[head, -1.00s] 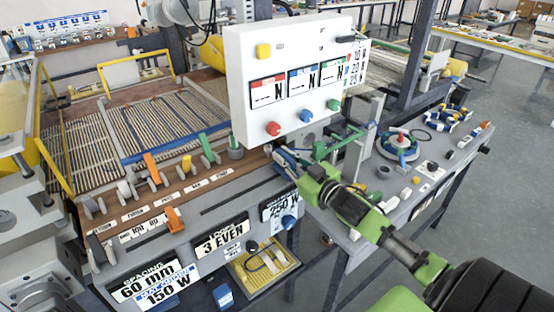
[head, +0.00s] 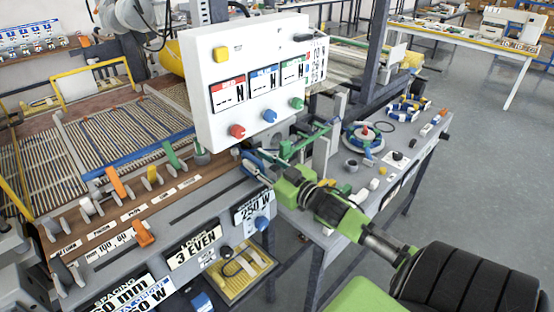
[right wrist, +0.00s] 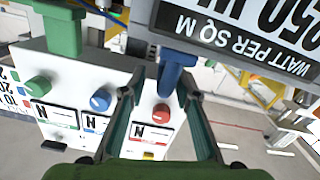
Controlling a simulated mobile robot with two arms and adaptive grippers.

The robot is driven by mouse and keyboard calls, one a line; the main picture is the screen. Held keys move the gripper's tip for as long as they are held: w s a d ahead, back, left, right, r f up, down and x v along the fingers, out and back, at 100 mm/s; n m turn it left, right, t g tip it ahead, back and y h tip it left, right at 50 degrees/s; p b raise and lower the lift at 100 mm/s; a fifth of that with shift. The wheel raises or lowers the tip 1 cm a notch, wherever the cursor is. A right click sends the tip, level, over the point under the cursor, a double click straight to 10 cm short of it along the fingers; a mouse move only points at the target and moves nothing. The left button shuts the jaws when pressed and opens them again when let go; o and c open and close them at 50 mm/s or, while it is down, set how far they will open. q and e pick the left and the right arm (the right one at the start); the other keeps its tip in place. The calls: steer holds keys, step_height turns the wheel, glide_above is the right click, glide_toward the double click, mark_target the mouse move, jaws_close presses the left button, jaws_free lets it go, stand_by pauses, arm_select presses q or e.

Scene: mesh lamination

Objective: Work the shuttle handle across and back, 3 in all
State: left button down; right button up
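The shuttle handle, a blue post (right wrist: 178,72), stands between the two fingers of my right gripper (right wrist: 168,85) in the right wrist view. The fingers are apart, one on each side of it, with small gaps seeming to show. A plate reading 3 EVEN (head: 194,246) is on the front face. My left gripper is not in view.
The white panel (head: 208,130) with red, blue and green knobs stands just behind my right gripper. A green bracket (head: 305,143) is close on its right. Several coloured levers (head: 172,155) stand on the deck to the left.

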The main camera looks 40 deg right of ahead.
steer(key=s, duration=0.9)
steer(key=shift+s+d, duration=0.3)
